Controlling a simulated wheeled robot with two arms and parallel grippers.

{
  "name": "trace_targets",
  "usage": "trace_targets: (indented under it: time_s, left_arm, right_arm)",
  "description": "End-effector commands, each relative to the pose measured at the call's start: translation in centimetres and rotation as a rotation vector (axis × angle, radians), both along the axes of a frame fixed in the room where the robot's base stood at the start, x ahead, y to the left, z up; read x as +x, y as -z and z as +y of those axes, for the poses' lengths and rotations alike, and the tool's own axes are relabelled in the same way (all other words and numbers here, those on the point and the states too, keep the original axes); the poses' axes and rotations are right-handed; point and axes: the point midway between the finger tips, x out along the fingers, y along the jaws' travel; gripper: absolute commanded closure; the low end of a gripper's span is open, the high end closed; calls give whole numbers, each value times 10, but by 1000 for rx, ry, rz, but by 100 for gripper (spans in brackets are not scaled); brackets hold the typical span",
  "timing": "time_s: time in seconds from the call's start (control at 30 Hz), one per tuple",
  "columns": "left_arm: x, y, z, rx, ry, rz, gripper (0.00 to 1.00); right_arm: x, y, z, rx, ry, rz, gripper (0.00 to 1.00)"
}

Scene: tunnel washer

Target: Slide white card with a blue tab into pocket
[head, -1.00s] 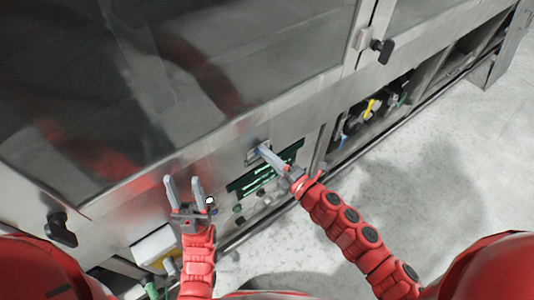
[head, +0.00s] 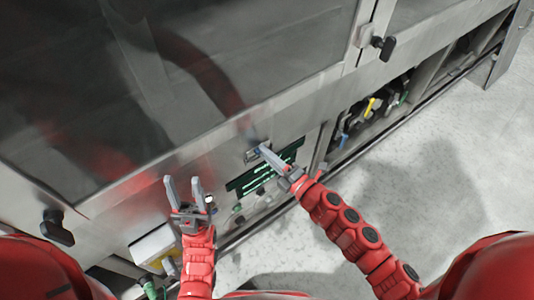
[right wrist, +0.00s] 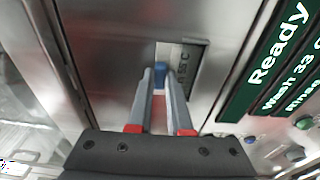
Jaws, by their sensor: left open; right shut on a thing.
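My right gripper (head: 262,149) is shut at the machine's front panel, beside the green display. In the right wrist view, its two fingertips (right wrist: 160,76) hold the blue tab (right wrist: 160,70) of the card. A small pale part of the card (right wrist: 162,50) shows just beyond the tab; the rest is hidden. The pocket (right wrist: 190,62) is a metal-framed slot on the panel, with partly readable "C" lettering at its right side. I cannot tell how deep the card sits in it. The pocket also shows in the head view (head: 250,157). My left gripper (head: 183,186) is open and empty, lower left of the pocket.
The green display (head: 262,178) lies below the pocket, with buttons (right wrist: 304,123) near it. Large windows with black handles (head: 382,46) are above. An open bay with cables (head: 375,108) is to the right. A white box (head: 153,243) is at lower left. The right floor is clear.

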Motion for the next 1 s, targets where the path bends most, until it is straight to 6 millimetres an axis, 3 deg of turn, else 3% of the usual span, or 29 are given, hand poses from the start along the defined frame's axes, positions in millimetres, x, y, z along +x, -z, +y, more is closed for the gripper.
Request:
trace_targets:
  time_s: [0.17, 0.2, 0.4, 1.0]
  left_arm:
    - [0, 0, 0, 0, 0, 0, 50]
    - [0, 0, 0, 0, 0, 0, 50]
    - [0, 0, 0, 0, 0, 0, 50]
    - [0, 1, 0, 0, 0, 0, 50]
  right_arm:
    - [0, 0, 0, 0, 0, 0, 100]
    - [0, 0, 0, 0, 0, 0, 81]
    - [0, 0, 0, 0, 0, 0, 48]
    - [-4, 3, -5, -3, 2, 4, 48]
